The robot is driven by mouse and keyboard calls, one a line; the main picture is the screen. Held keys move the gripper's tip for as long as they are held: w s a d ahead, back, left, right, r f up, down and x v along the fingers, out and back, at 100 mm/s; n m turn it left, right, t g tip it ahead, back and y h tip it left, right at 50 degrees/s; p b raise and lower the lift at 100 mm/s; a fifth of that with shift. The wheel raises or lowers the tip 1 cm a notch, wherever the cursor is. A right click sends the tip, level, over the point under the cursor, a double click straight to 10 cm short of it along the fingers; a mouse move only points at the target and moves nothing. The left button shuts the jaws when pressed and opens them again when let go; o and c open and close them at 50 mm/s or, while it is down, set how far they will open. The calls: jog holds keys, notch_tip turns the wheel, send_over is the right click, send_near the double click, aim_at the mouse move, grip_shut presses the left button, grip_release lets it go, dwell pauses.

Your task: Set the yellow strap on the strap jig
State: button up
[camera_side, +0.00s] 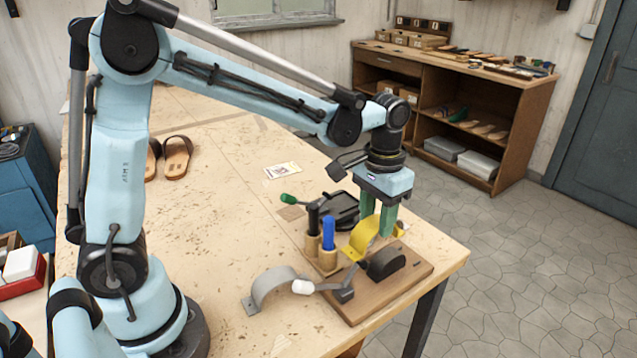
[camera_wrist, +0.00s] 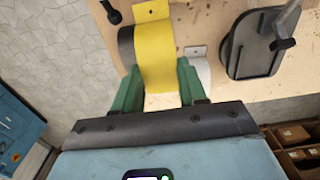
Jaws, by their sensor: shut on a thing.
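The yellow strap (camera_side: 361,238) is a curved band with end tabs. My gripper (camera_side: 378,224) points down with its green fingers shut on the strap, and in the wrist view the strap (camera_wrist: 155,58) runs between the fingers. The strap jig has a wooden board (camera_side: 408,284) and a dark rounded form (camera_side: 387,263). The strap is just behind the form in the side view and overlaps its dark curved edge (camera_wrist: 126,47) in the wrist view. I cannot tell whether they touch. The fingers hide part of the strap.
A grey curved strap (camera_side: 272,283) stands left of the board, near a white-tipped lever (camera_side: 303,287). Blue-handled (camera_side: 328,234) and black-handled (camera_side: 313,219) tools stand close left of my gripper. Sandals (camera_side: 177,158) lie far left.

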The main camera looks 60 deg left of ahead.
aim_at(389, 253)
notch_tip(389, 253, down, 3)
jog(key=shift+r, duration=0.15)
jog(key=d, duration=0.4)
jog(key=shift+f, duration=0.65)
jog(key=shift+f, duration=0.15)
jog(key=o, duration=1.1)
